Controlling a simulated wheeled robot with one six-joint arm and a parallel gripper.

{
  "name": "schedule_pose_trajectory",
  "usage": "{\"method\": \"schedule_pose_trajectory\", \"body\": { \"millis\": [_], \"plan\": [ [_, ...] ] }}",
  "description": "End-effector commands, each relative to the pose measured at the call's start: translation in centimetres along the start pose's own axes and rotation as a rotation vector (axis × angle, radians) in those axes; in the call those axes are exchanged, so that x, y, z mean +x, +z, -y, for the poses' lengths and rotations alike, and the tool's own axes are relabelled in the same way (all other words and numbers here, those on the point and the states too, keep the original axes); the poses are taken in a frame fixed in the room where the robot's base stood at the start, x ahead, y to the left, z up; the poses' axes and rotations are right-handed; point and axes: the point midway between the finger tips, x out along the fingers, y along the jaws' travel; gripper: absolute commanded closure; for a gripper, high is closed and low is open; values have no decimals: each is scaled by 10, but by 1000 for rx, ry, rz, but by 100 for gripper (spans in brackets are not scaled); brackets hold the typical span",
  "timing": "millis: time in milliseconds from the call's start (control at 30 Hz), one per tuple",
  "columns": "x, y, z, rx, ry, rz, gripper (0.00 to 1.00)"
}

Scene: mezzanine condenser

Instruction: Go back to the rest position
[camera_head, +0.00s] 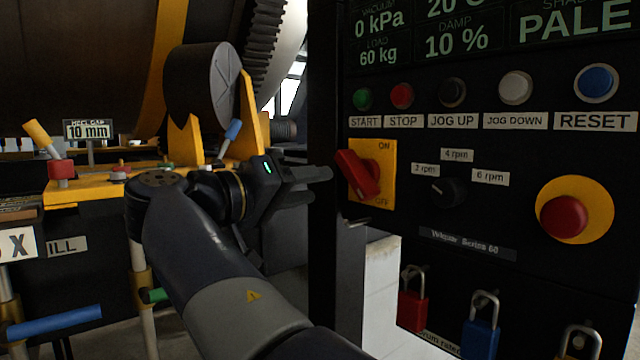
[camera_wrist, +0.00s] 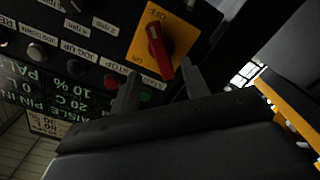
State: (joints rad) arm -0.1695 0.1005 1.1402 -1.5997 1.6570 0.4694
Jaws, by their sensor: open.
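My gripper (camera_head: 322,173) points right at the black control panel (camera_head: 420,215), with its tips just left of the red switch handle (camera_head: 359,174). The handle sits on a yellow plate (camera_head: 385,155) marked ON at the top and OFF at the bottom, and is tilted between upper left and lower right. In the wrist view my two fingers (camera_wrist: 160,92) are apart with nothing held between them. The red handle (camera_wrist: 158,50) shows just beyond the fingertips there. Whether a finger touches it I cannot tell.
Buttons including RESET (camera_head: 597,83), a black knob (camera_head: 449,192) and a red emergency button (camera_head: 564,216) are on the panel. Padlocks (camera_head: 481,325) hang below. A yellow bench with levers (camera_head: 100,187) and a large drum (camera_head: 80,60) stand left, close to my arm.

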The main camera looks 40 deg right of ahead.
Motion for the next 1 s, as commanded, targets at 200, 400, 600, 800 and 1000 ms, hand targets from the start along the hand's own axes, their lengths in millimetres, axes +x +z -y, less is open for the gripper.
{"method": "schedule_pose_trajectory", "body": {
  "millis": [200, 400, 600, 800, 1000],
  "plan": [
    [-2, 0, 0, 0, 0, 0, 56],
    [0, 0, 0, -1, 1, 1, 56],
    [18, 1, 0, 0, 3, 4, 56],
    [49, 1, 0, -1, 3, 4, 56],
    [79, 1, -1, 0, 3, 3, 56]
  ]
}}
